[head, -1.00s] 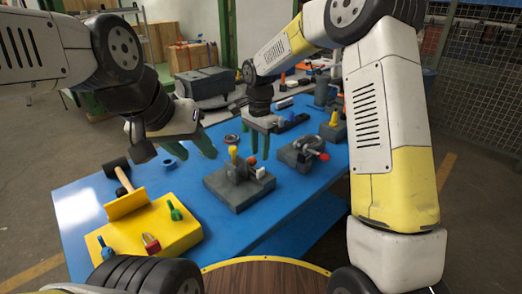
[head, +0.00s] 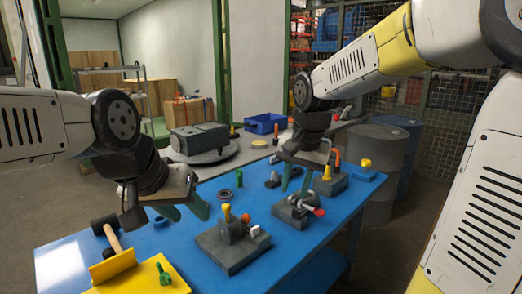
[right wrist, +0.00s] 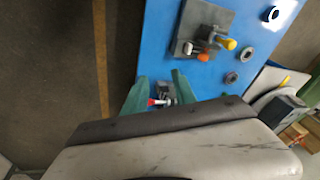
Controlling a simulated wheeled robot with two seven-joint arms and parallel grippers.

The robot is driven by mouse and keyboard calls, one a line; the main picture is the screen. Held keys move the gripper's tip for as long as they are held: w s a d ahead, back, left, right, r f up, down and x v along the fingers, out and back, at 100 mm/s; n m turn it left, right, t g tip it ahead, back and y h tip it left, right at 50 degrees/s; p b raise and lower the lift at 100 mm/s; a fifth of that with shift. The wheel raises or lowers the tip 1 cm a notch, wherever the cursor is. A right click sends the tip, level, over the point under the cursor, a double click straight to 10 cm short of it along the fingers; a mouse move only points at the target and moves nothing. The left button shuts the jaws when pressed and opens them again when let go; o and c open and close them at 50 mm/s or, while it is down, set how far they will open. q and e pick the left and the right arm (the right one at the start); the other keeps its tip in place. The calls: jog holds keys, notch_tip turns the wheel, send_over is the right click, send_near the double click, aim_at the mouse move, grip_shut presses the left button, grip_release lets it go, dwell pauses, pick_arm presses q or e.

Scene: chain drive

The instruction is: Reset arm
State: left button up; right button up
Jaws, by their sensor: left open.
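My left gripper (head: 187,207) is open and empty in the head view. It hangs above the left part of the blue table (head: 205,280). My right gripper (head: 295,179) is above the table's right part, near a grey fixture with a red-tipped lever (head: 298,210). In the right wrist view its two green fingers (right wrist: 159,91) stand apart with nothing held between them. The red-tipped part shows beyond them. A grey fixture with a yellow knob (head: 233,250) sits in the middle of the table, apart from both grippers.
A yellow tray (head: 135,280) with a green part and a mallet (head: 110,236) lie at the left. Another grey fixture (head: 330,182) stands farther back. A blue bin (head: 265,123) and a grey drum (head: 375,165) are beyond the table.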

jog(key=s+d+r+n+t, duration=0.1)
jog(key=s+d+n, duration=0.1)
jog(key=s, duration=0.5)
jog(key=s+d+r+n+t+y, duration=0.1)
jog(key=s+d+n+t, duration=0.1)
jog(key=s, duration=0.5)
jog(key=shift+s+d+n, duration=0.2)
jog(key=shift+d+n, duration=0.2)
jog(key=shift+d, duration=0.5)
jog(key=shift+r, duration=0.1)
dwell(1.3)
